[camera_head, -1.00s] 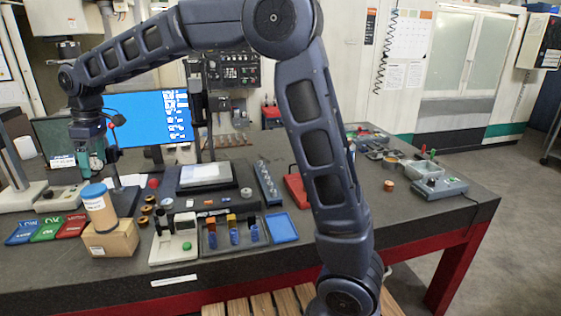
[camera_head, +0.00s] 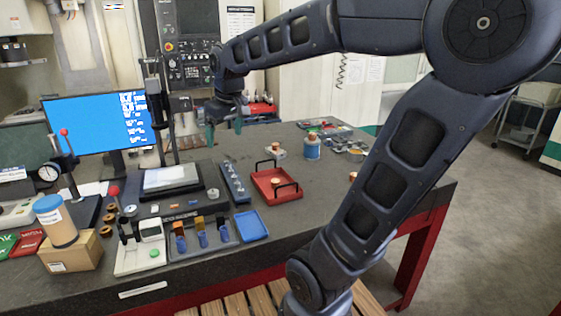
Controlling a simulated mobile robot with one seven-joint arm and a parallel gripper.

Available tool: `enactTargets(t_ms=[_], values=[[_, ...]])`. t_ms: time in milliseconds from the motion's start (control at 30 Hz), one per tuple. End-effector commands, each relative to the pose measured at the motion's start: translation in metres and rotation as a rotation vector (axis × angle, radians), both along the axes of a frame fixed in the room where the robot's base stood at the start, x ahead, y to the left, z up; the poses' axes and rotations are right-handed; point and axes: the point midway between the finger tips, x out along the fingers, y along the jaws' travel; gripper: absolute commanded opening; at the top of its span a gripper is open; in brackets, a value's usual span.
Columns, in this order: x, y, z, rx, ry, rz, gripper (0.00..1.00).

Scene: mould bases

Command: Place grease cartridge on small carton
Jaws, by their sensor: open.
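The grease cartridge (camera_head: 56,220), a tan cylinder with a blue cap, stands on top of the small cardboard carton (camera_head: 70,251) at the left front of the table. It leans slightly in the picture. My gripper (camera_head: 224,128) is well away from it, over the back of the table near the machine's control panel, with its fingers pointing down. It is open, and nothing shows between its fingers.
A red tray (camera_head: 277,186) with dark handles and a blue-labelled container (camera_head: 312,147) stand right of centre. A monitor (camera_head: 100,122) and a dial gauge stand (camera_head: 62,168) stand at the left. A blue tray (camera_head: 251,226) lies at the front. Some dark tabletop is clear right of the red tray.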

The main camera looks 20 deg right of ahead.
Motion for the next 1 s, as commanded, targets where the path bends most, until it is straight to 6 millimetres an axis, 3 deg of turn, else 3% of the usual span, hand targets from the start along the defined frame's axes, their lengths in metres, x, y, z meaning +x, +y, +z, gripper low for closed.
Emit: enactTargets(t_ms=[33,200,400,600,1000], values=[[-0.012,-0.021,-0.004,0.008,-0.011,-0.058,0.84],[-0.052,-0.074,-0.026,0.038,-0.038,-0.243,0.84],[-0.091,-0.112,-0.051,0.071,-0.065,-0.410,0.84],[-0.107,-0.125,-0.064,0.085,-0.076,-0.480,0.84],[-0.108,-0.125,-0.065,0.085,-0.076,-0.483,0.84]])
